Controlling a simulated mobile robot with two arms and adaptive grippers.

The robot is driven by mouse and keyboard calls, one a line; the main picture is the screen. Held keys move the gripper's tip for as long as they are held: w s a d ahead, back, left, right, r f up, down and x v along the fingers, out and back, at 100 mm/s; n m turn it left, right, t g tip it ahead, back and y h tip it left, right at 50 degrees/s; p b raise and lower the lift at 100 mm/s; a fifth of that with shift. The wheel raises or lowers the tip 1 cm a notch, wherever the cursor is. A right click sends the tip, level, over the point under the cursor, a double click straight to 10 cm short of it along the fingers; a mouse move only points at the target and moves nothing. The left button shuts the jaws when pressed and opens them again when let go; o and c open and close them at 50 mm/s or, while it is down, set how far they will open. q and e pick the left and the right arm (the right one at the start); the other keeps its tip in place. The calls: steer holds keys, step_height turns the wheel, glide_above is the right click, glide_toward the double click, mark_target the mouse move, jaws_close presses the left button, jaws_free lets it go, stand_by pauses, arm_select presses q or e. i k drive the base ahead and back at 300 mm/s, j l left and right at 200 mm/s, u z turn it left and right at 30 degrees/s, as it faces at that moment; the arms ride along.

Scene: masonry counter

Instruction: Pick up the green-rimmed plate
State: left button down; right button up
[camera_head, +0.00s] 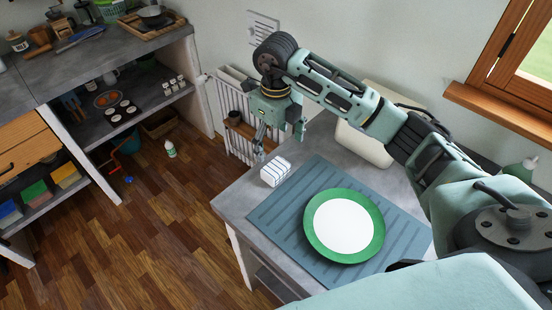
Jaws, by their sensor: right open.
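The green-rimmed plate (374,250) has a white centre and lies flat on a blue-grey striped mat (277,218) on the grey counter (233,199). My right arm comes in from the right and reaches over the back of the counter. My right gripper (262,150) is open and points down near the counter's far left corner, apart from the plate and up and left of it. A small white block with dark lines (275,171) is just below the gripper; whether they touch I cannot tell. My left gripper is not in view.
A cream box-like appliance (362,138) stands behind the mat by the wall. A green bottle (521,169) is at the right. A white rack (229,118) stands beyond the counter's left end. Shelves with kitchenware are at the left, across open wooden floor (150,235).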

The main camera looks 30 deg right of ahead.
mark_target(344, 226)
steer(key=k+j, duration=0.1)
steer(key=j, duration=0.3)
steer(key=k+j, duration=0.1)
steer(key=j, duration=0.7)
steer(key=k, duration=0.05)
